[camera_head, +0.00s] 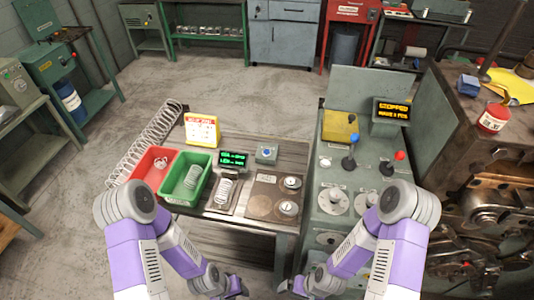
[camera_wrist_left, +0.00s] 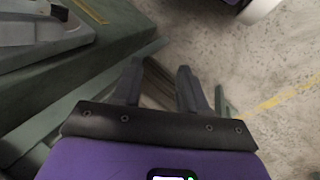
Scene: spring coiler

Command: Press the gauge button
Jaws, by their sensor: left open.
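A small grey box with a blue button (camera_head: 266,152) sits on the bench at its back right. Beside it, to its left, stands a gauge with a green-lit display (camera_head: 233,159), with a coiled spring (camera_head: 225,191) in front of it. My left gripper (camera_head: 238,288) hangs low in front of the bench, well away from the button. In the left wrist view its two fingers (camera_wrist_left: 160,85) are apart with nothing between them. My right gripper (camera_head: 292,287) hangs low to its right; its jaws are too small and dark to read.
A red bin (camera_head: 143,179) and a green bin (camera_head: 206,190) with a spring stand on the bench's left. A yellow-framed sign (camera_head: 201,130) stands behind. A plate with round metal parts (camera_head: 265,199) lies right. The green machine console (camera_head: 335,120) with levers adjoins the bench.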

